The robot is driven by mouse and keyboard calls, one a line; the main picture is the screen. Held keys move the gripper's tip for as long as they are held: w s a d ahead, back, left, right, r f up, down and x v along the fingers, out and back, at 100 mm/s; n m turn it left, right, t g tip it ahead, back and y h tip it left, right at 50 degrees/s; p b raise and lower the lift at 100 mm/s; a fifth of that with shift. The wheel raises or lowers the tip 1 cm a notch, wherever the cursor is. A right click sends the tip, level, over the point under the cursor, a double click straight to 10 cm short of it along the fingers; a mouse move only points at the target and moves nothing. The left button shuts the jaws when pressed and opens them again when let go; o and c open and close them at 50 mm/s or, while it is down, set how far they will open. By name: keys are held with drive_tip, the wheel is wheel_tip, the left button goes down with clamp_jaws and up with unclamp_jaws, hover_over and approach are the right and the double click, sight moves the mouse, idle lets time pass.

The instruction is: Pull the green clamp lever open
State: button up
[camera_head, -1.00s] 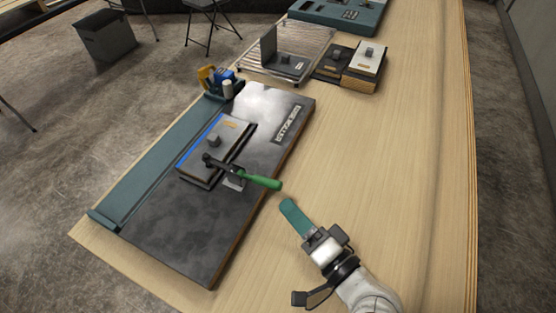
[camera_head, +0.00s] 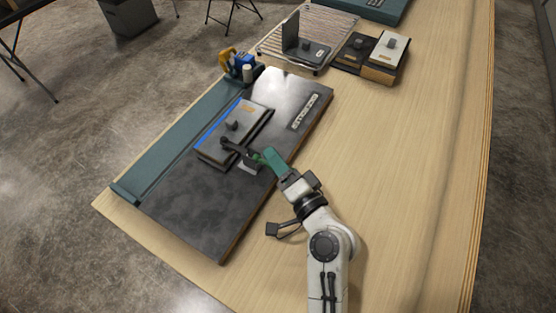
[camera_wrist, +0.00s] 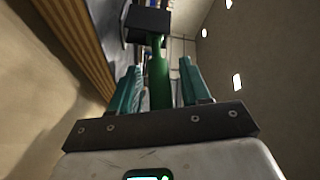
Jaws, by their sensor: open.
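The green clamp lever (camera_wrist: 158,82) shows in the wrist view as a green handle between my two teal fingers, with a gap on each side. In the head view only a small bit of the green lever (camera_head: 257,157) shows, mostly hidden by my gripper (camera_head: 268,157). The lever joins a black clamp (camera_head: 235,149) that reaches over a grey block on the dark board (camera_head: 200,205). My gripper (camera_wrist: 158,90) is open around the handle and not closed on it.
A teal rail (camera_head: 185,135) runs along the board's left edge. A yellow and blue device (camera_head: 238,66) stands at its far end. A wire rack (camera_head: 300,40) and small blocks (camera_head: 388,50) sit farther back. The table's right side is clear.

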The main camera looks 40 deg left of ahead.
drive_tip(key=shift+c, duration=0.3)
clamp_jaws()
idle(0.3)
